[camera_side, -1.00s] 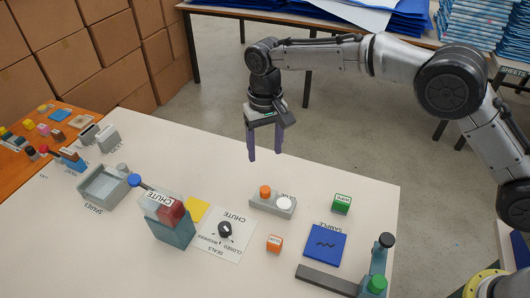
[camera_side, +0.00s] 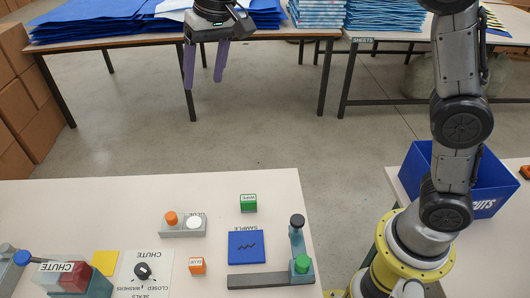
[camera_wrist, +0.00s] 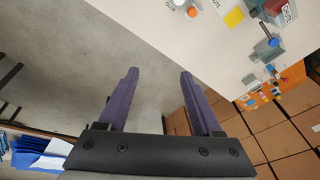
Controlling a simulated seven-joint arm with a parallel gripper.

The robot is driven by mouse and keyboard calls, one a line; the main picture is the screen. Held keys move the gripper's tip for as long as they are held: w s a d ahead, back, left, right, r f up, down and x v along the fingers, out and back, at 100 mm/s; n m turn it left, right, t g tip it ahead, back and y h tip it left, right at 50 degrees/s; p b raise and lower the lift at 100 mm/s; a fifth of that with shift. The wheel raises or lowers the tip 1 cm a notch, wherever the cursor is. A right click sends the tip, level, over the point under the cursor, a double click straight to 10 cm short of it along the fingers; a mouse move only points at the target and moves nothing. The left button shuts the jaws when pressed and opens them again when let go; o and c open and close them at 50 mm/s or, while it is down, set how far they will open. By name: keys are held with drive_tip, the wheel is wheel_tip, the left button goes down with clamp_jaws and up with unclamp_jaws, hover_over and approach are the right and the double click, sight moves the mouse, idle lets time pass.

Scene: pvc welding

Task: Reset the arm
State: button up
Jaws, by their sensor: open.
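My gripper (camera_side: 204,66) hangs high in the side view, beyond the far edge of the white work table, with the back table behind it. Its two purple fingers are apart with nothing between them. In the wrist view my gripper (camera_wrist: 153,88) is open and empty over grey floor, beside the edge of the white table. My arm stands at the right of the side view, rising out of the top of the picture.
The white table (camera_side: 60,210) holds a chute block (camera_side: 75,277), a blue sample pad (camera_side: 246,247), a green block (camera_side: 248,203), an orange block (camera_side: 198,266) and a green-knobbed fixture (camera_side: 302,264). A blue bin (camera_side: 490,190) stands at right. Cardboard boxes (camera_wrist: 285,130) are stacked nearby.

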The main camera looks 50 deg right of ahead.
drive_tip(key=s+d+r+t, duration=0.1)
drive_tip(key=s+d+r, duration=0.1)
drive_tip(key=s+d, duration=0.55)
drive_tip(key=s+d+r+t, duration=0.2)
drive_tip(key=s+d, duration=0.3)
drive_tip(key=s, duration=0.6)
drive_tip(key=s+d+f+n+h, duration=0.1)
drive_tip(key=s+d+f+n, duration=0.1)
drive_tip(key=s+f, duration=0.9)
drive_tip(key=shift+s+f, duration=0.15)
drive_tip(key=shift+f, duration=0.1)
